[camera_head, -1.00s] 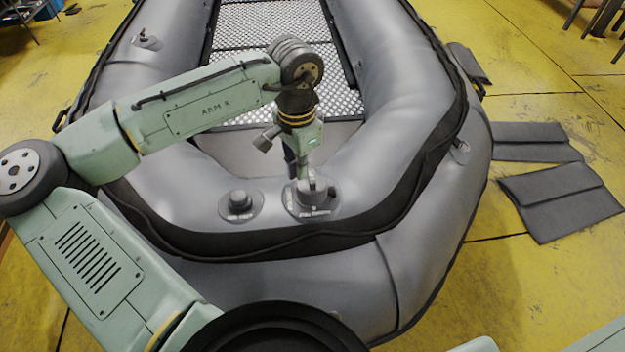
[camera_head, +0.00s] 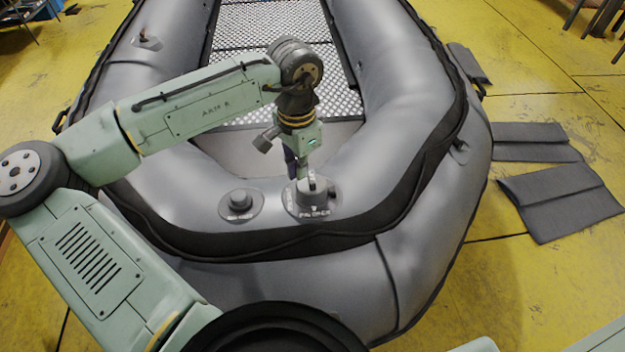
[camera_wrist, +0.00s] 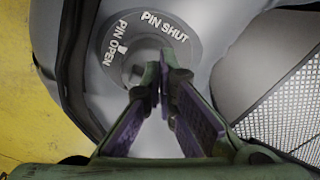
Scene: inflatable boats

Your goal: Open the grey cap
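The grey cap (camera_head: 312,188) sits on the right of two round valves at the near end of the grey boat. White lettering circles it; in the wrist view the valve ring (camera_wrist: 177,24) reads "PIN SHUT" and "PIN OPEN". The cap also shows in the wrist view (camera_wrist: 138,60), partly covered by my fingers. My gripper (camera_head: 302,172) points down at the cap's far side in the head view. In the wrist view the fingertips (camera_wrist: 160,76) are close together over the cap's lower right edge. Whether they touch or hold it is unclear.
A second, similar valve (camera_head: 240,203) lies just left of the cap. The boat's tube (camera_head: 400,130) curves around, with a mesh floor (camera_head: 265,25) behind. Dark folded pads (camera_head: 560,195) lie on the yellow floor at the right.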

